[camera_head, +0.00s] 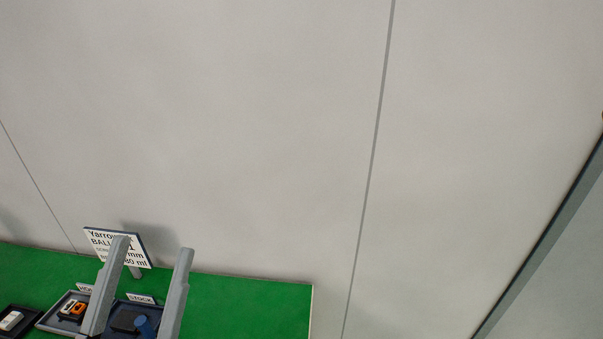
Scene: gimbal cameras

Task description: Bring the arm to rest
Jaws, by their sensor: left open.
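My left gripper (150,246) shows at the lower left of the head view as two grey fingers, spread apart with nothing between their tips. It is open. The fingers stand in front of a green table (250,303) and overlap a sign and trays. The rest of the left arm is below the picture's edge. My right gripper is not in view.
A white sign (103,240) with black print stands at the table's back. A grey tray (47,321) holds an orange and black item (77,309). The table's right part is clear.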

